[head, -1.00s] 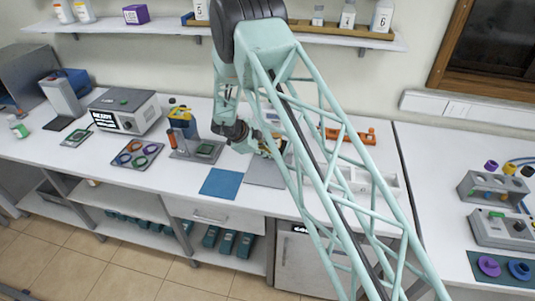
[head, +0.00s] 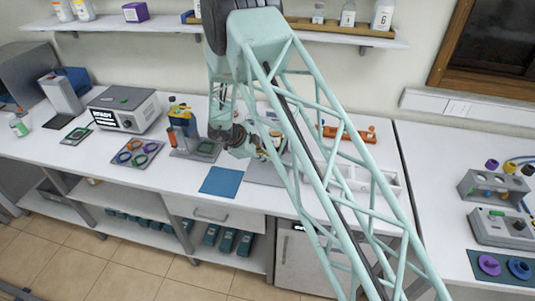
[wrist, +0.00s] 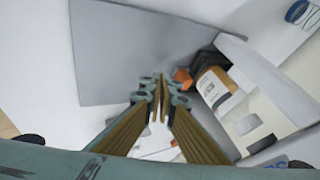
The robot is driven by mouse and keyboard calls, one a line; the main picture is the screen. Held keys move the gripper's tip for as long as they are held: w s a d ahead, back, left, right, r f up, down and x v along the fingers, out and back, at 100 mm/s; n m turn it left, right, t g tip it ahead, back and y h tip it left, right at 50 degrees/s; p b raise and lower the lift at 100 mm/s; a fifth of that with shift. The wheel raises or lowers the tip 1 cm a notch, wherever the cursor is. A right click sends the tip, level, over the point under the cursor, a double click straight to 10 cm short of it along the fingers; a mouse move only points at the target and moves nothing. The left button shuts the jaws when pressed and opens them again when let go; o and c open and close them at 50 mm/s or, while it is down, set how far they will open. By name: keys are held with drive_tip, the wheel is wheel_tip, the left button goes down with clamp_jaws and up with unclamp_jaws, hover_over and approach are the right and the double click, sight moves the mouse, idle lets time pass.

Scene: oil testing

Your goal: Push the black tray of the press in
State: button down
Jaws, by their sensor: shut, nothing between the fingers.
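A flat black tray (head: 58,122) lies in front of a grey upright device (head: 62,95) at the back left in the head view, which looks like the press. It sticks out toward the bench front. My gripper (head: 263,150) is far to the right of it, over a grey mat and partly hidden by my arm's lattice link. In the wrist view my gripper (wrist: 160,85) has its fingertips together and holds nothing. The press and black tray are not seen in the wrist view.
Between them stand a box with a display (head: 125,108), a tray of coloured rings (head: 137,165) and a yellow-blue device (head: 183,117). A blue mat (head: 221,182) lies near the front edge. An orange-capped bottle (wrist: 215,90) is close right of my fingers. A shelf (head: 150,26) hangs above.

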drive_tip(key=v, duration=1)
drive_tip(key=shift+b, duration=0.3)
drive_tip(key=shift+a, duration=0.1)
